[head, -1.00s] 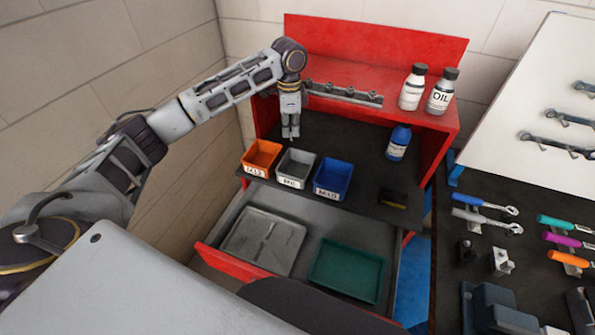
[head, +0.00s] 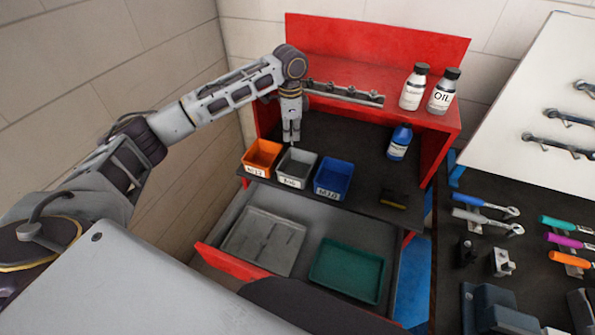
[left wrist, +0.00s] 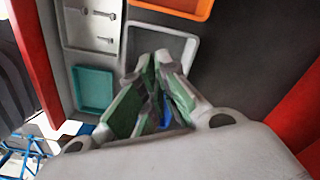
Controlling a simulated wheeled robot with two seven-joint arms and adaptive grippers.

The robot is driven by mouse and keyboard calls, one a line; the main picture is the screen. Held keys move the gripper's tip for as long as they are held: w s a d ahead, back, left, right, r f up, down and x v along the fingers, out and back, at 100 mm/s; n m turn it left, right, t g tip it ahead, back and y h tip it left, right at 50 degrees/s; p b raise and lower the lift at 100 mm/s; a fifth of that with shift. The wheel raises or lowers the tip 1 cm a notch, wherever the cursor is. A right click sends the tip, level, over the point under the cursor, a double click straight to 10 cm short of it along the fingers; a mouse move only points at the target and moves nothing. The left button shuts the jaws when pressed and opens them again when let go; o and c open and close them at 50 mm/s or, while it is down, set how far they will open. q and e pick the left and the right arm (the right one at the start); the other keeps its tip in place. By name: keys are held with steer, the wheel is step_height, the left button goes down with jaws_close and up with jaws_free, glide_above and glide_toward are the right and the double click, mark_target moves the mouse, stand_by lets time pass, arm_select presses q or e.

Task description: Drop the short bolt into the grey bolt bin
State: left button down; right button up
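My left gripper (head: 291,142) points down just above the back edge of the grey bolt bin (head: 284,179), between the orange and blue bins. Its fingers are drawn close together. A small dark piece, seemingly the short bolt (head: 294,150), shows just below the fingertips; its outline is too small to read well. In the left wrist view the fingers (left wrist: 157,68) converge in front of the grey bin (left wrist: 168,43) and hide most of what is between them. My right gripper is not in view.
An orange bin (head: 263,154) and a blue bin (head: 333,177) flank the grey one. Below, an open drawer (head: 222,258) holds a grey tray (head: 262,240) with bolts and a green tray (head: 347,271).

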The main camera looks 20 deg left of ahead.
arm_select(q)
steer(key=shift+f, duration=2.05)
steer(key=c, duration=1.6)
jaws_free()
steer(key=shift+o, duration=0.2)
steer(key=shift+r, duration=0.15)
step_height(320, 180, up, 12)
steer(key=shift+f, duration=0.15)
steer(key=shift+s+f, duration=0.1)
